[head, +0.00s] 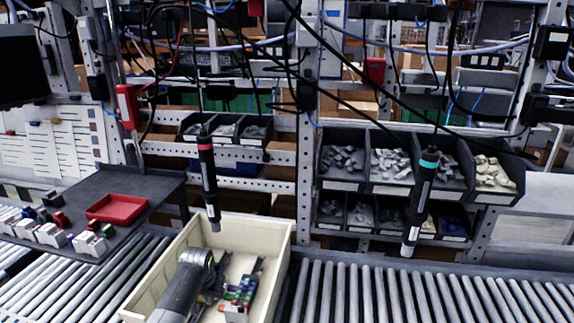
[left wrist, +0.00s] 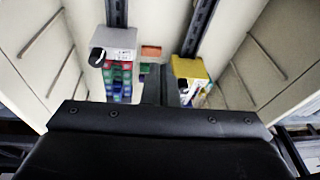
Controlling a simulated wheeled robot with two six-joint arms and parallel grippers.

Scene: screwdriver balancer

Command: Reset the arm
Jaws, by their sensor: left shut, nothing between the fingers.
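My left arm reaches in from the bottom left over a cream box (head: 279,262). My left gripper (head: 215,285) is over the inside of the box, shut and empty. In the left wrist view its dark fingers (left wrist: 161,84) are together and point down into the box. Inside the box are a grey block with coloured terminals (left wrist: 116,70), a yellow-topped block (left wrist: 188,68) and two dark slotted rails (left wrist: 199,27). The coloured parts also show in the head view (head: 240,290). My right gripper is not in view.
A red-ringed screwdriver (head: 208,175) hangs just behind the box, and a teal-ringed one (head: 421,190) hangs at right. A dark shelf (head: 85,200) with a red tray (head: 117,209) stands at left. Roller conveyor (head: 430,295) lies clear at right. Part bins (head: 340,165) stand behind.

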